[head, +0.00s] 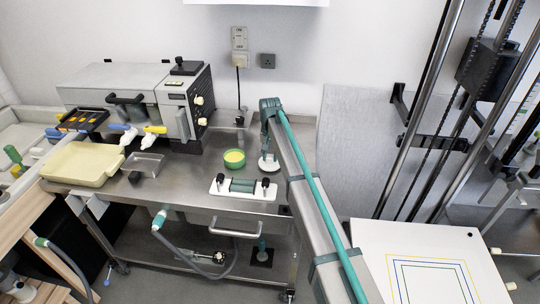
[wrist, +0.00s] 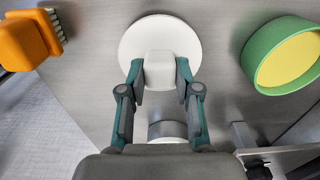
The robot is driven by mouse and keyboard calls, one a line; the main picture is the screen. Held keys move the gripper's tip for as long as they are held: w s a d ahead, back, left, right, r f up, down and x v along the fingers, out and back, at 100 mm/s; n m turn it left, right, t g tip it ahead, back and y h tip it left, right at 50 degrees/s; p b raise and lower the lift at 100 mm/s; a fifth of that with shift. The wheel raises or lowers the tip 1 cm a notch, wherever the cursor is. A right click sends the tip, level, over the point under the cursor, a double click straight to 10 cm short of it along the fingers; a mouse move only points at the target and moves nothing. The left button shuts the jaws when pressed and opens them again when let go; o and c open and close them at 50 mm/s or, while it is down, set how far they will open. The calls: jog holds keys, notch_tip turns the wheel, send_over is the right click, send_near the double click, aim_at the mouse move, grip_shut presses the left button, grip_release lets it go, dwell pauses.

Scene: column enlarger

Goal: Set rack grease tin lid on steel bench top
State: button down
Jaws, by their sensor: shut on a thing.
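The rack grease tin lid is a white disc (wrist: 135,38) with a raised square knob. My gripper (wrist: 158,72) is shut on the knob, one teal finger on each side. In the head view the lid (head: 267,167) shows below my gripper at the right part of the steel bench top (head: 190,172). I cannot tell whether its underside touches the steel or hangs just above it. The open green grease tin (head: 234,159), with yellow grease inside, stands to the left of the lid, apart from it. It also shows at the right in the wrist view (wrist: 287,57).
A white plate with a green roller and black knobs (head: 243,187) lies in front of the tin. An orange brush (wrist: 28,40) is near the lid in the wrist view. A steel tray (head: 145,163) and a large grey machine (head: 140,95) stand to the left.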

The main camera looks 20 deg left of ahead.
jog(key=shift+f, duration=0.35)
dwell(0.3)
jog(key=c, duration=0.7)
grip_release()
jog(key=shift+r, duration=0.25)
jog(key=shift+r+p, duration=1.6)
jog(key=shift+r, duration=2.2)
notch_tip(320, 180, up, 12)
